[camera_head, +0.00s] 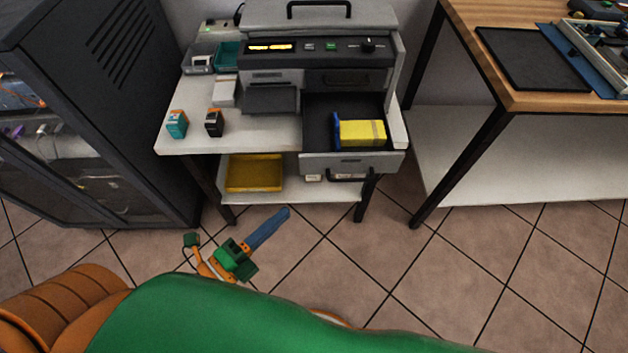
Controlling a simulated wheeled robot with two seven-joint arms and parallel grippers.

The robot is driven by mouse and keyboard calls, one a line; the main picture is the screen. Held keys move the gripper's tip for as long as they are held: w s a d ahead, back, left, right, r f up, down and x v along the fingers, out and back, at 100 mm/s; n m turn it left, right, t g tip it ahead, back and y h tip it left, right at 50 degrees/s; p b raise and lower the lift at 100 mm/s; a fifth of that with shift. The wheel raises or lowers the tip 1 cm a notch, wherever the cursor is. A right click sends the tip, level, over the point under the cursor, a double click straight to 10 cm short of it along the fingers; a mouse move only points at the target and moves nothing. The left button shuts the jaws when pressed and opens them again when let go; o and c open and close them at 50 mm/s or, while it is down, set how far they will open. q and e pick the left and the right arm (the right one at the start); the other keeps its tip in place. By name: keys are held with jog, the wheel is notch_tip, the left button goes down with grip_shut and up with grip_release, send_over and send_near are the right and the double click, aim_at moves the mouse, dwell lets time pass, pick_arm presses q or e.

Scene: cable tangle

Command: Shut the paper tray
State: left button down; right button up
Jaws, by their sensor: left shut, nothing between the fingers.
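The paper tray (352,162) is a grey drawer pulled out from the lower right of the printer (318,55), with a dark handle on its front. A yellow block (362,133) lies inside it beside a blue upright piece (337,131). My left gripper (283,215) has blue fingers held together, empty. It appears below and left of the tray front in the head view, apart from it. My right gripper is not in view.
Two small cartridges (177,123) stand on the white printer table, left of the printer. A yellow bin (254,172) sits on the shelf below. A dark cabinet (95,90) stands at left, a wooden workbench (480,60) at right. Tiled floor in front is clear.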

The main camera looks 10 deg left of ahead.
pick_arm(q)
jog(key=shift+w+a+p+x, duration=0.2)
jog(key=shift+a+x, duration=0.25)
jog(key=shift+x, duration=1.7)
jog(key=shift+w+a+p+x, duration=0.1)
jog(key=shift+w+a+x, duration=0.25)
jog(key=shift+x, duration=1.75)
jog(key=shift+w+a+p+x, duration=0.15)
jog(key=shift+a+x, duration=0.35)
jog(key=shift+x, duration=1.65)
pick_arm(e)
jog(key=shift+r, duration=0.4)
pick_arm(q)
jog(key=shift+r, duration=0.1)
